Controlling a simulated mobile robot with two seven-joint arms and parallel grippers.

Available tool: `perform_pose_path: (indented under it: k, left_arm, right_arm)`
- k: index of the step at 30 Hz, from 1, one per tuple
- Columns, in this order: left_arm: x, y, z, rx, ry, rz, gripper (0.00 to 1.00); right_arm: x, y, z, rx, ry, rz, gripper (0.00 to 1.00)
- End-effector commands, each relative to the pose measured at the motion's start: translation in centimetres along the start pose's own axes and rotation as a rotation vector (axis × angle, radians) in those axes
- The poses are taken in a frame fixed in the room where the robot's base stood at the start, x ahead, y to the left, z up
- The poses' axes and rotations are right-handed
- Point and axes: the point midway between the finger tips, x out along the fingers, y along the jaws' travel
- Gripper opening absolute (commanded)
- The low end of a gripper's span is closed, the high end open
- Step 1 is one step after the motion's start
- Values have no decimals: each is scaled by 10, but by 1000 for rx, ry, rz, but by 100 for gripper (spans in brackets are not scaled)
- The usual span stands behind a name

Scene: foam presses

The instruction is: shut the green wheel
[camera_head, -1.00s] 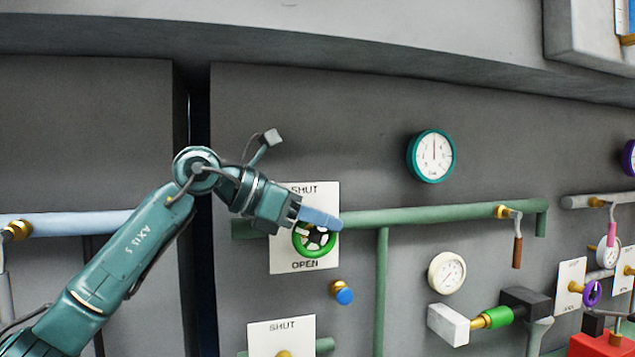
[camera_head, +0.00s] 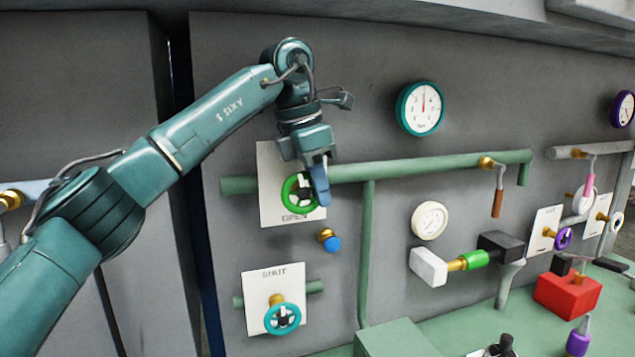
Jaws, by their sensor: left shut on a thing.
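The green wheel (camera_head: 287,194) is on a white plate (camera_head: 275,158) on the grey wall, on the green pipe (camera_head: 420,165). The word OPEN shows at the plate's lower edge; my gripper and wrist cover the upper part. My left gripper (camera_head: 319,188) reaches down from above with its blue fingers at the right side of the wheel's rim. It is shut on the rim. The wheel's right side is partly hidden behind the fingers. My right gripper is not in view.
Below are a blue knob (camera_head: 332,243) and a teal wheel (camera_head: 283,319) on its own SHUT plate. To the right are a teal-rimmed gauge (camera_head: 420,108), a brown-handled lever (camera_head: 497,203), a white gauge (camera_head: 429,220) and a red box (camera_head: 567,296). Wall above the pipe is mostly bare.

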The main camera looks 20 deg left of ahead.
Motion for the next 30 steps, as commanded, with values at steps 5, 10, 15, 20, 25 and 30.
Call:
perform_pose_path:
  k: [5, 10, 15, 20, 25, 30]
  left_arm:
    - [4, 0, 0, -2, 113, 2, 0]
    - [6, 0, 0, 0, 180, 1, 0]
    - [7, 0, -1, 0, 216, 0, 0]
    - [7, 0, -1, 1, 227, 0, 0]
    - [8, 0, -1, 1, 228, 0, 0]
    - [8, 0, -1, 1, 228, 0, 15]
  right_arm:
    - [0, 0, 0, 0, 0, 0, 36]
    - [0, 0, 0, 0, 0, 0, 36]
    - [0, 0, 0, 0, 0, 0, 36]
    - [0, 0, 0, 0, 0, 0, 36]
    - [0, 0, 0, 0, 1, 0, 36]
    - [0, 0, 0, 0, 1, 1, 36]
